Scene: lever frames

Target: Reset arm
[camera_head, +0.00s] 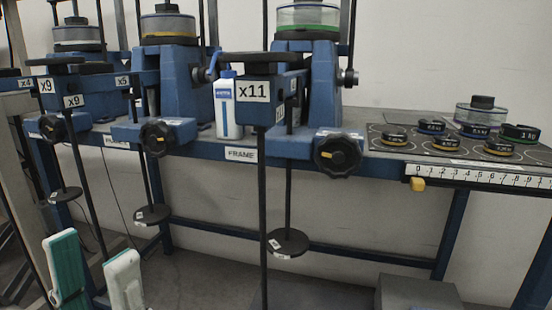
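Several blue lever frames stand in a row on a blue bench. The nearest lever arm (258,92), marked x11, points toward me, with a black rod going down from its end. Other lever arms are at the left, including one marked x9 (46,86). Round black hanger plates (287,243) hang below the bench on rods. My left gripper (92,248) is at the lower left, below the bench. Its two fingers, one with a green pad showing, stand apart with nothing seen between them.
A white bottle (228,108) stands between the frames. Black hand knobs (338,153) stick out in front. On the right, a dark mat (385,127) holds several small weights, above a ruler (480,177) with a yellow slider (417,184). A grey box (418,293) is on the floor.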

